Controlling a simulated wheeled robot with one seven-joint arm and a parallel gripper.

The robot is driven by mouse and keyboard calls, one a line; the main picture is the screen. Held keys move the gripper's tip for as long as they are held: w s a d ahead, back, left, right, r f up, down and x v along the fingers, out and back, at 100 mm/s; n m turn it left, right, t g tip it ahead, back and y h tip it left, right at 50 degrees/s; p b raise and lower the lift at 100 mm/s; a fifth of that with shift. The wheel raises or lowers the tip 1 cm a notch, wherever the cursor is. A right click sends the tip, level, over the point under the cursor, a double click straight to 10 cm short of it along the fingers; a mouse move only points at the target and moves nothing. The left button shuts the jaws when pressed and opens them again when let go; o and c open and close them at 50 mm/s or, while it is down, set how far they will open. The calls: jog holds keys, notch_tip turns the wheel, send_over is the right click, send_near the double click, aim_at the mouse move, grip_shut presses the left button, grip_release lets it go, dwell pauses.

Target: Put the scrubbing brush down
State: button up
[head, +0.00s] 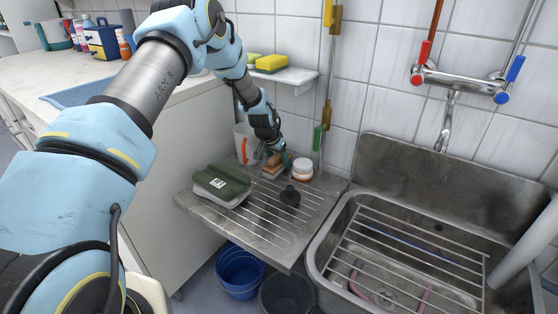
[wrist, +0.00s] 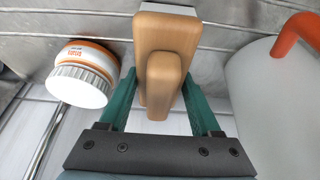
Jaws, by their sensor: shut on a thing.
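The scrubbing brush (head: 271,168) has a pale wooden body and is at the back of the ribbed metal drainboard (head: 262,228), near the tiled wall. In the wrist view the brush (wrist: 165,35) shows its wooden back and raised grip, with a whitish edge at the top. My gripper (wrist: 160,90) has green fingers, one on each side of the wooden grip, and is shut on it. In the head view my gripper (head: 277,153) reaches down to the brush from above. The brush is low over or touching the drainboard; I cannot tell which.
A white tub with an orange band (head: 302,168) stands close right of the brush. A white jug with an orange handle (head: 243,145) is to its left. The drainboard's front right is clear.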

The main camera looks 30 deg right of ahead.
jog(key=shift+f, duration=0.15)
jog(key=o, duration=1.3)
